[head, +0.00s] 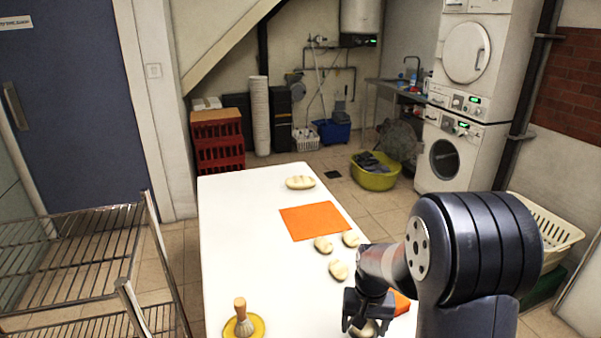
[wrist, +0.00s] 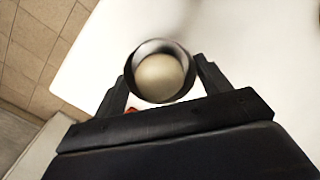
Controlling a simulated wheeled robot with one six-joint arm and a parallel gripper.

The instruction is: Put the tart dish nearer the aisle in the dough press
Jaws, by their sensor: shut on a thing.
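My gripper (head: 366,318) is at the near right of the white table, low over its surface. In the wrist view its two fingers (wrist: 163,84) are shut on a small round dish (wrist: 184,52) with a grey rim. A pale, rounded, dough-like lump (wrist: 160,77) shows inside the rim. I take this to be the tart dish; whether it touches the table I cannot tell. In the head view the gripper mostly hides it. I cannot make out a dough press or a second tart dish.
A wire rack (head: 75,250) stands left. A part-hidden orange thing (head: 401,303) lies beside my gripper. The table's left middle is clear.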

